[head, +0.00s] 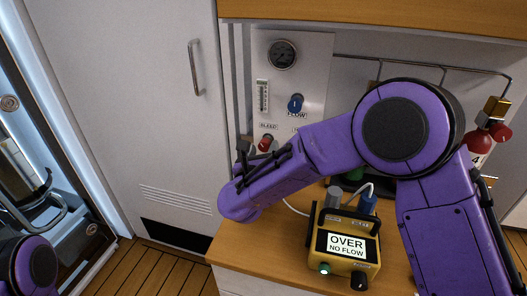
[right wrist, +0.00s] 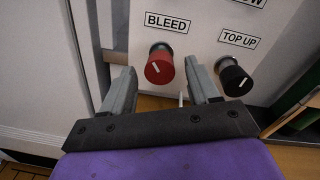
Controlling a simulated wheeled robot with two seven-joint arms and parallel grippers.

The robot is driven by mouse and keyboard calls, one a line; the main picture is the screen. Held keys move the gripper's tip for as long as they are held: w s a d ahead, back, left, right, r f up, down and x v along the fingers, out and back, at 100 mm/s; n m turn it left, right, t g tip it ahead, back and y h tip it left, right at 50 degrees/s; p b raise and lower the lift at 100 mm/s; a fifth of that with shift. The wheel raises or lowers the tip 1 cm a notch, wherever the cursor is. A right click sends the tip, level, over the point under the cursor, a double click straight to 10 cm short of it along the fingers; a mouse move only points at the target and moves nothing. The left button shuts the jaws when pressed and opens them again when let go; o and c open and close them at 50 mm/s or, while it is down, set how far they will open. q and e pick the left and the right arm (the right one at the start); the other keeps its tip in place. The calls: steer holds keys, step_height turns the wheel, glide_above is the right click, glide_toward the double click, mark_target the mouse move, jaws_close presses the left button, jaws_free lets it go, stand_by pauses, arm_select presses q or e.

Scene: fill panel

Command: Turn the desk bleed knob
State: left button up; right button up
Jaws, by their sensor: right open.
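The red bleed knob (head: 265,143) sits on the pale panel under a BLEED label. In the right wrist view the bleed knob (right wrist: 159,68) is a red cylinder with a white pointer line on its face. My right gripper (head: 262,157) is just below it, its fingers towards the panel. In the right wrist view the right gripper (right wrist: 160,78) is open and empty, its fingers to either side of the knob in the picture with gaps. I cannot tell whether the tips reach past its face. My left gripper is out of view.
The black TOP UP knob (right wrist: 235,80) is close to the right finger. A blue FLOW knob (head: 295,103), a tube gauge (head: 262,96) and a dial (head: 283,54) are above. A yellow device (head: 345,240) reading OVER NO FLOW stands on the wooden desk (head: 240,245).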

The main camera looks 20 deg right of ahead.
steer(key=b+v, duration=0.1)
steer(key=v, duration=0.9)
steer(key=shift+s+a, duration=0.1)
steer(key=shift+s, duration=0.15)
